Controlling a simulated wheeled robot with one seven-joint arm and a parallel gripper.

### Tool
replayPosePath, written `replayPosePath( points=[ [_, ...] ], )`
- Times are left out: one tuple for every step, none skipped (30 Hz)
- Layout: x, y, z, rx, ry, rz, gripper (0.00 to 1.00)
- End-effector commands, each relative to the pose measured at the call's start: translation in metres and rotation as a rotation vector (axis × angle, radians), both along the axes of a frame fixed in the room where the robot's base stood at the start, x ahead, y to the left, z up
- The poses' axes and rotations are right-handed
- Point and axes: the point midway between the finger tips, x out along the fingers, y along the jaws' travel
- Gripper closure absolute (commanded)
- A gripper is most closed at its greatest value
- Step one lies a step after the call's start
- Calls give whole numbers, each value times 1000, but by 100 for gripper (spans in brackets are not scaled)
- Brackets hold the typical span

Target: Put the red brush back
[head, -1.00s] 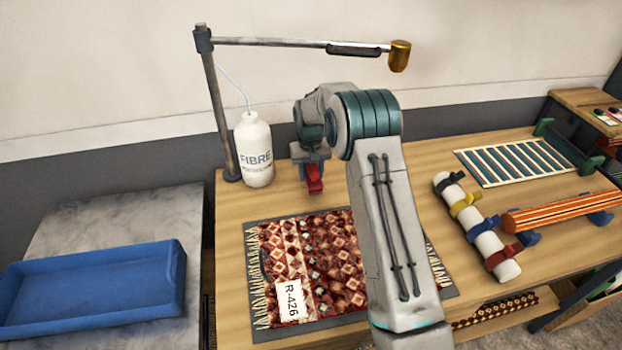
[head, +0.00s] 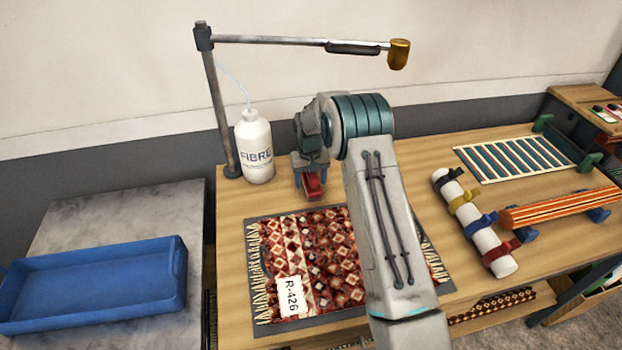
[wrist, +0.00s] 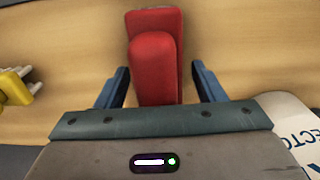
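The red brush (head: 314,187) is at the back of the wooden table, behind the patterned rug sample. It also shows in the wrist view (wrist: 155,60), between the two blue fingers. My gripper (head: 309,178) points down over it, one finger on each side. In the wrist view my gripper (wrist: 161,84) looks open, with a clear gap at the right finger and little or none at the left. The brush's underside is hidden, so I cannot tell whether it touches the table.
A white FIBRE bottle (head: 255,150) and a lamp post (head: 221,115) stand close left of my gripper. The patterned rug (head: 312,255) lies in front. A yellow brush (wrist: 14,87) shows in the wrist view. A strapped white roll (head: 475,222) and a striped rack (head: 520,157) are at right; a blue tray (head: 95,310) is at left.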

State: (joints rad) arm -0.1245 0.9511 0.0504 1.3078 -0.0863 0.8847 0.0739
Motion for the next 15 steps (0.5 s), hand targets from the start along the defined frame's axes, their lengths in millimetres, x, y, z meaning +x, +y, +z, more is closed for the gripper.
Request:
replayPosePath(
  points=[
    [0, 0, 0, 0, 0, 0, 37],
    [0, 0, 0, 0, 0, 0, 37],
    [0, 0, 1, 0, 0, 0, 37],
    [0, 0, 2, 0, 0, 0, 37],
    [0, 0, 3, 0, 0, 0, 37],
    [0, 0, 6, 0, 0, 0, 37],
    [1, 0, 8, 0, -2, 0, 37],
    [1, 0, 11, 0, -3, 0, 37],
    [1, 1, 18, 1, -5, 0, 37],
    [1, 1, 23, 1, -5, 0, 37],
    [1, 1, 29, 1, -5, 0, 37],
    [1, 1, 38, 1, -6, 0, 37],
    [1, 1, 45, 2, -6, 0, 37],
    [1, 2, 52, 2, -7, 0, 37],
    [1, 2, 61, 2, -7, 0, 37]
  ],
)
